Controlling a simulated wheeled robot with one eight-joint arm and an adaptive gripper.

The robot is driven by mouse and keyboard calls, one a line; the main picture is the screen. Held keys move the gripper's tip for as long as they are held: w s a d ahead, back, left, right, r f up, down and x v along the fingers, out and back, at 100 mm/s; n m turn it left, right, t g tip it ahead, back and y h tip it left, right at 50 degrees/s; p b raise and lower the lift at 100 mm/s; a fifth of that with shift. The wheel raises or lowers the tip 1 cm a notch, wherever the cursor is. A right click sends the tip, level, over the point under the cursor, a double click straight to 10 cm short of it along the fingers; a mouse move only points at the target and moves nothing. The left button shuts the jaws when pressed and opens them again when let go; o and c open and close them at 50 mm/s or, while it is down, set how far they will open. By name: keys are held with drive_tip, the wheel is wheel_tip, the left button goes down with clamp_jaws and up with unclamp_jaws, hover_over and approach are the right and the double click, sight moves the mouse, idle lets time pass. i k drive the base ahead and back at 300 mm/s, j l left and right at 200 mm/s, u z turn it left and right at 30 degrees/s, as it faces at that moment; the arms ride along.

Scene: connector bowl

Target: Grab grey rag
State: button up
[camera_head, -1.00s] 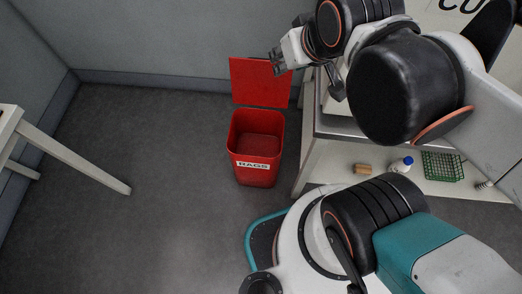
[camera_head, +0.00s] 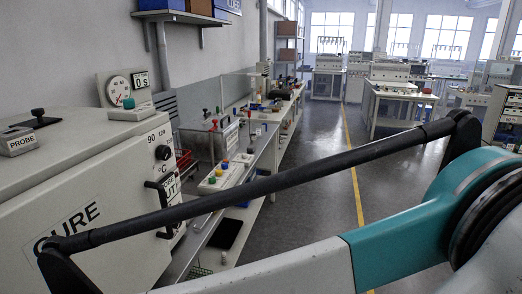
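I cannot make out a grey rag in the current head view. My gripper is out of view; only links of my arm cross the lower and right part of the picture. The red bin labelled RAGS, seen earlier, is not in view now.
A white oven marked CURE (camera_head: 75,220) fills the left, with a PROBE box (camera_head: 20,142) and a dial gauge (camera_head: 119,90) on top. A control panel with coloured buttons (camera_head: 213,181) stands beyond it. Benches (camera_head: 270,125) line the wall. An open aisle (camera_head: 335,165) has a yellow floor line.

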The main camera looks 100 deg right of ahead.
sight(250, 148)
drive_tip(key=z, duration=0.4)
drive_tip(key=k+z, duration=0.15)
drive_tip(key=z, duration=0.6)
drive_tip(key=k+z, duration=0.1)
drive_tip(key=z, duration=0.25)
